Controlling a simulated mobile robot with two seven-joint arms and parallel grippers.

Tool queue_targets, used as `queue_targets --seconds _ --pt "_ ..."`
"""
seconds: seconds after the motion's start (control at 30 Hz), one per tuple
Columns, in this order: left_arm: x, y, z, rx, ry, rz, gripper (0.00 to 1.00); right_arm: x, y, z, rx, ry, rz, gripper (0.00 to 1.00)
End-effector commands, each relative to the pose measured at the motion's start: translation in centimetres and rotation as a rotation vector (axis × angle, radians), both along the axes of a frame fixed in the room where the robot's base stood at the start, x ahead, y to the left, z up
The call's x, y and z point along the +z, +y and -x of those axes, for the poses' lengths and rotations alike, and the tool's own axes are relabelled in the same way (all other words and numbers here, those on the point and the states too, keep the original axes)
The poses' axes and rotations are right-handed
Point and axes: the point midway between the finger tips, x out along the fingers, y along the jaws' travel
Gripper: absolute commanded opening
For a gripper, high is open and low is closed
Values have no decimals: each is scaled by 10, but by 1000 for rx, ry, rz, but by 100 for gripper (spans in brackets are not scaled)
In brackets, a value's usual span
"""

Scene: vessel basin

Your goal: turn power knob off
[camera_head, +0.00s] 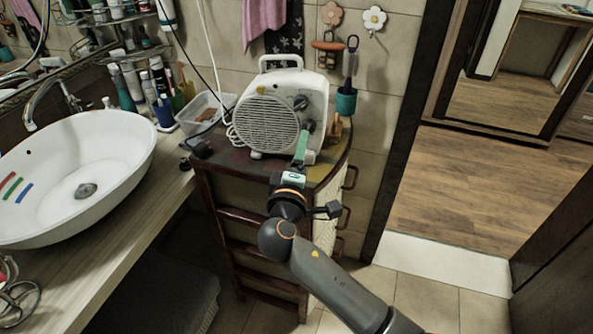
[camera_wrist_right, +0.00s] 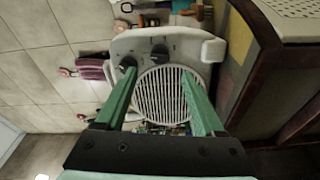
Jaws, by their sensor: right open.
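A white heater (camera_head: 283,83) with a round grille stands on the dark cabinet top. Its face has two dark knobs: the upper knob (camera_head: 300,102) is clear, and the lower knob (camera_head: 309,125) is right by my right gripper (camera_head: 303,143). I cannot tell which is the power knob. In the right wrist view, the heater (camera_wrist_right: 192,45) is turned sideways. The green fingers of my right gripper (camera_wrist_right: 159,75) are apart and empty in front of the grille. The left fingertip overlaps one knob (camera_wrist_right: 127,63); contact is unclear. The other knob (camera_wrist_right: 159,52) lies between and beyond the fingertips. My left gripper is out of view.
The cabinet (camera_head: 215,190) has a clear strip of top in front of the heater. A clear plastic box (camera_head: 200,113) stands left of it, and a teal cup (camera_head: 346,101) hangs at its right. A white basin (camera_head: 75,170) sits on the counter at far left.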

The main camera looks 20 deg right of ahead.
Motion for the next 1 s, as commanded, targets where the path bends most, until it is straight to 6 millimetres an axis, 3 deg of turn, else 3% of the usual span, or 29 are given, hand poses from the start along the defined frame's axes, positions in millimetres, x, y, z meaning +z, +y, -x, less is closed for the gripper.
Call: queue_targets --seconds 0.1,0.33,1.0 --pt "-6 0 0 0 0 0 50 -3 11 23 2 3 -3 70" --pt "-10 0 0 0 0 0 50 -1 22 49 0 1 0 70" --pt "-10 0 0 -1 -1 -1 50 0 24 53 -1 0 0 70"
